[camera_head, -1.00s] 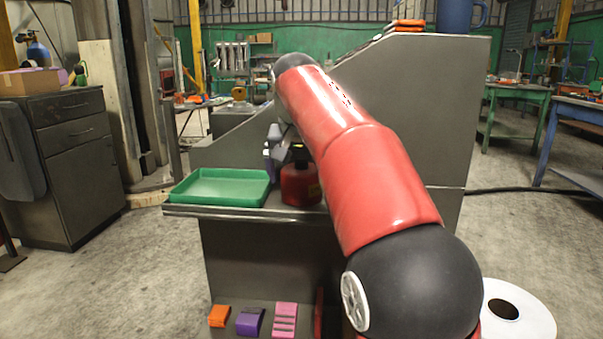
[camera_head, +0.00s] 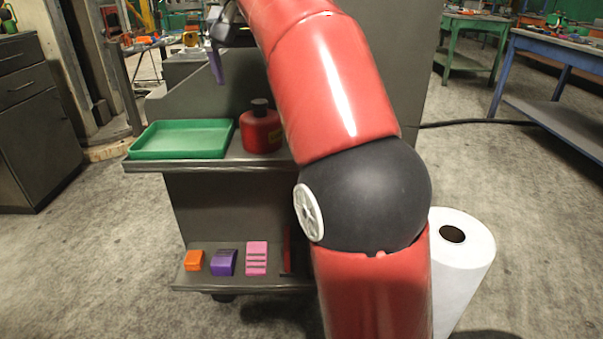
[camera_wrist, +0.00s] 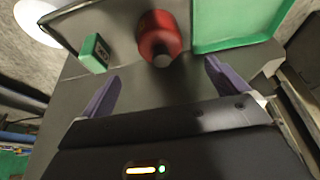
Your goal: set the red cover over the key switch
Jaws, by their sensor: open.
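A red round body with a black knob on top, seemingly the red cover, stands on the grey desk ledge (camera_head: 261,133). It also shows beyond my fingertips in the wrist view (camera_wrist: 157,30). A small green box (camera_wrist: 95,53) with a dark spot on its face stands on the same surface in the wrist view; whether it is the key switch I cannot tell. My arm hides that part of the ledge in the head view. My gripper (camera_wrist: 160,84) is open and empty, its purple fingers wide apart, apart from the red body. It is raised above the ledge in the head view.
A shallow green tray (camera_head: 181,157) lies to the left of the red body on the ledge. A lower shelf holds orange (camera_head: 194,261), purple (camera_head: 224,262) and pink (camera_head: 256,258) blocks. A white roll (camera_head: 468,262) stands on the floor at right.

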